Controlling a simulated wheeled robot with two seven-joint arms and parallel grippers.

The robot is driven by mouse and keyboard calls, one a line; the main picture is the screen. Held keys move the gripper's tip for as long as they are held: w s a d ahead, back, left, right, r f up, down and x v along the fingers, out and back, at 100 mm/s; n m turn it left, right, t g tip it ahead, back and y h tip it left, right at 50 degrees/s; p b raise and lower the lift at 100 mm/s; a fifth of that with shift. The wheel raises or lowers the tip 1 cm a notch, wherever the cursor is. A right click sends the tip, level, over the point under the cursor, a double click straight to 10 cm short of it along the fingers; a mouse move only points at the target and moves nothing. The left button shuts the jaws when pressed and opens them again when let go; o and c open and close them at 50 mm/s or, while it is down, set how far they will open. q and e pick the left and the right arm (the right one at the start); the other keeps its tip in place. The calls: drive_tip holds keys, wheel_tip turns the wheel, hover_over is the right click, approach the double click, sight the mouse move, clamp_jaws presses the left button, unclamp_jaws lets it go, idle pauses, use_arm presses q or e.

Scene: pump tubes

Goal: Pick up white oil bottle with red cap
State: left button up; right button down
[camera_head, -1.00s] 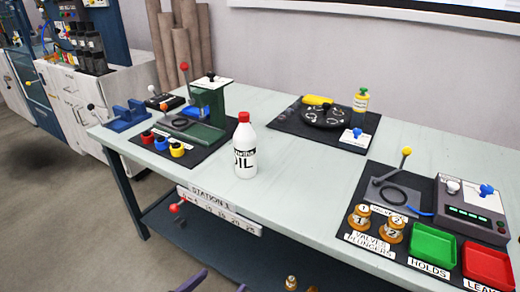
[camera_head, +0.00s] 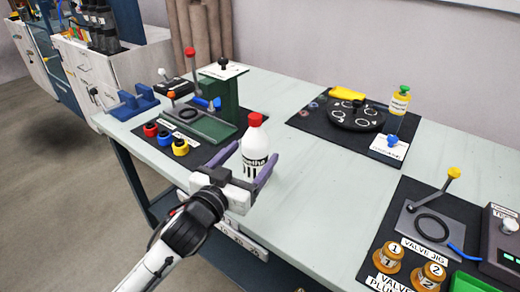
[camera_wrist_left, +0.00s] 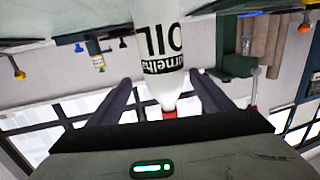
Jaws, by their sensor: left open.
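The white oil bottle (camera_head: 254,150) with its red cap (camera_head: 255,119) stands upright on the workbench, near its front edge. My left gripper (camera_head: 246,163) is open, with its two purple-grey fingers on either side of the bottle's body. A gap shows between the fingers and the bottle, and the gripper hides the bottle's lower part. In the left wrist view, which is upside down, the bottle (camera_wrist_left: 160,45) hangs between the spread fingers, with its red cap partly hidden behind the gripper body. My right gripper is not in view.
A green press (camera_head: 217,105) and red, blue and yellow rings (camera_head: 165,138) are left of the bottle. A black round fixture (camera_head: 354,116) and a yellow bottle (camera_head: 399,103) stand behind. A valve jig (camera_head: 432,220) is at right. The bench between is clear.

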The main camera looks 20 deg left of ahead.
use_arm(q)
drive_tip(key=w, duration=0.2)
drive_tip(key=shift+w+d, duration=0.25)
drive_tip(key=shift+w, duration=2.9)
drive_tip(key=c, duration=1.3)
drive_tip(key=shift+c, duration=0.8)
